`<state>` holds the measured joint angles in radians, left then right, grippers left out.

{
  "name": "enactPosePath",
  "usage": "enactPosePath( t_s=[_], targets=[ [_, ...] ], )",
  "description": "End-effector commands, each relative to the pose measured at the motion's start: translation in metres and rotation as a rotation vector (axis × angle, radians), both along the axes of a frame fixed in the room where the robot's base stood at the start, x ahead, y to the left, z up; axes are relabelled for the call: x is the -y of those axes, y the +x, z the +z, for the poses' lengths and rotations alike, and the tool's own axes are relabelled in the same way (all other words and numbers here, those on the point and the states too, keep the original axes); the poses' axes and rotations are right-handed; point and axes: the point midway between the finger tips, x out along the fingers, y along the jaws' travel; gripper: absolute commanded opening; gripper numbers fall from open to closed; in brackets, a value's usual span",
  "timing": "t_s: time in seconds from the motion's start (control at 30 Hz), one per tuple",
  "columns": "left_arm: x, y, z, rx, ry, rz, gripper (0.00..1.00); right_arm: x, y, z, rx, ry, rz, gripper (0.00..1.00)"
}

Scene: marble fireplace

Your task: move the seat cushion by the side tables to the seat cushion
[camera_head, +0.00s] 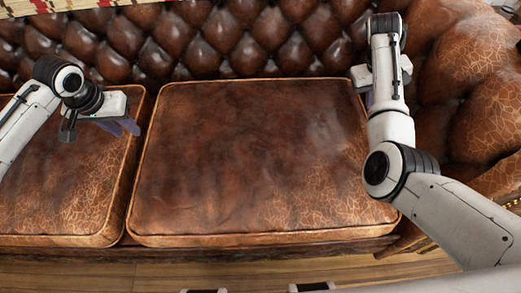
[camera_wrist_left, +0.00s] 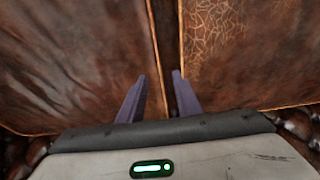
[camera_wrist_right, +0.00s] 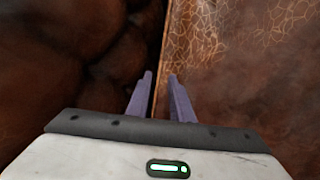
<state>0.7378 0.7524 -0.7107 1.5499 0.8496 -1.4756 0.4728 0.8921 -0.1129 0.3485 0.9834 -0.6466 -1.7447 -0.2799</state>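A large brown leather seat cushion (camera_head: 250,160) lies flat on the sofa in the middle of the head view. A second seat cushion (camera_head: 65,190) lies to its left, with a narrow seam between them. My left gripper (camera_head: 130,125) is over the seam side of the left cushion; in the left wrist view its fingers (camera_wrist_left: 160,76) stand apart, with the seam between them. My right gripper (camera_head: 363,92) is at the back right edge of the middle cushion, largely hidden by my arm. In the right wrist view its fingers (camera_wrist_right: 160,76) are apart along the cushion's edge.
The tufted leather backrest (camera_head: 220,40) runs along the back, and a bulging armrest (camera_head: 470,100) bounds the right. A plaid cloth (camera_head: 60,5) lies at the top left. Wooden floor (camera_head: 150,275) shows in front. No side tables are in view.

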Motion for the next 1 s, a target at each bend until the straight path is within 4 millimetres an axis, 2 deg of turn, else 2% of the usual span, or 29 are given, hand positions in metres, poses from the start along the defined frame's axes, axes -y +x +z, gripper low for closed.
enactPosePath(
  t_s=[0.13,0.23,0.5,0.7,1.0],
  targets=[
    [0.001,0.002,-0.005,0.001,-0.002,-0.002,0.31,0.002,0.0,-0.005,-0.001,0.0,0.0,0.2],
    [0.001,0.004,-0.015,-0.001,-0.003,-0.001,0.31,0.005,0.0,-0.015,-0.001,-0.001,0.0,0.2],
    [0.002,0.018,-0.061,-0.001,-0.002,-0.001,0.31,0.019,-0.001,-0.061,-0.003,0.0,-0.001,0.2],
    [0.002,0.027,-0.087,0.001,-0.003,-0.001,0.31,0.028,-0.001,-0.087,0.0,-0.001,0.0,0.2],
    [0.001,0.031,-0.099,0.002,0.0,-0.003,0.31,0.031,0.0,-0.099,0.003,-0.001,0.0,0.2]
  ],
)
